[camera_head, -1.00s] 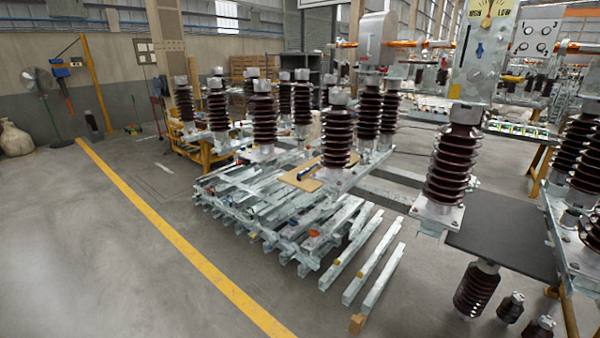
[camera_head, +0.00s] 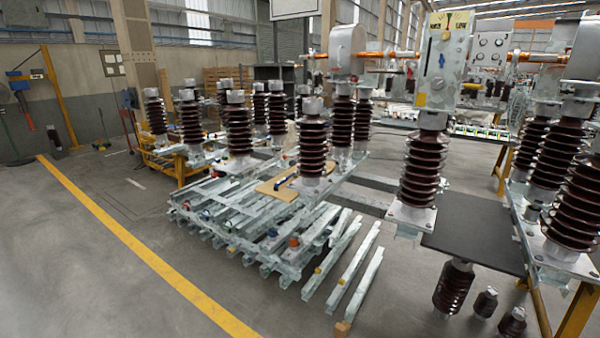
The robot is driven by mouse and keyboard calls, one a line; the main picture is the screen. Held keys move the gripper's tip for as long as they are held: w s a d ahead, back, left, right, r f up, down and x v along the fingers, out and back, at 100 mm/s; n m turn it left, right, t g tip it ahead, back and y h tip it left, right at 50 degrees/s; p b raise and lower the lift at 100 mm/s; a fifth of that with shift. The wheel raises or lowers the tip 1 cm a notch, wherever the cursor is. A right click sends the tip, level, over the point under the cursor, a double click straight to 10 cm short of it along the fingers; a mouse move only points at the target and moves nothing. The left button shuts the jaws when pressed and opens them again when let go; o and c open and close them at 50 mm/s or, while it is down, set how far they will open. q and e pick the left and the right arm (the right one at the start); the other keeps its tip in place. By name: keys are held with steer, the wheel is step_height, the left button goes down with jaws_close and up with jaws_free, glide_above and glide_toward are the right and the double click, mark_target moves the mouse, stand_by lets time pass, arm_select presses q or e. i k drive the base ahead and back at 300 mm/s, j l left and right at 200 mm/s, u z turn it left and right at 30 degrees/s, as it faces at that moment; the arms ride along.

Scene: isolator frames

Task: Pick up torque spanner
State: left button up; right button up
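A small dark and blue elongated tool (camera_head: 285,182), which looks like the torque spanner, lies on a tan board (camera_head: 268,190). The board rests on the stacked metal profiles near the middle of the view. The tool is too small to make out its ends. A brown ribbed insulator (camera_head: 312,148) stands just right of the tool. Neither of my grippers shows in the head view.
Stacked galvanized profiles (camera_head: 240,225) stand low on the floor. Loose bars (camera_head: 353,281) lie to their right. Tall insulators (camera_head: 420,170) and a dark flat panel (camera_head: 478,232) fill the right side. Grey floor (camera_head: 75,270) is clear at the left, around a yellow line (camera_head: 150,258).

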mark_target(287, 180)
steer(key=i+j, duration=0.15)
steer(key=i, duration=0.25)
steer(key=i+j+z, duration=0.15)
steer(key=i, duration=0.25)
steer(key=i+j, duration=0.25)
steer(key=i, duration=0.15)
steer(key=i+j+z, duration=0.45)
steer(key=j+z, duration=0.25)
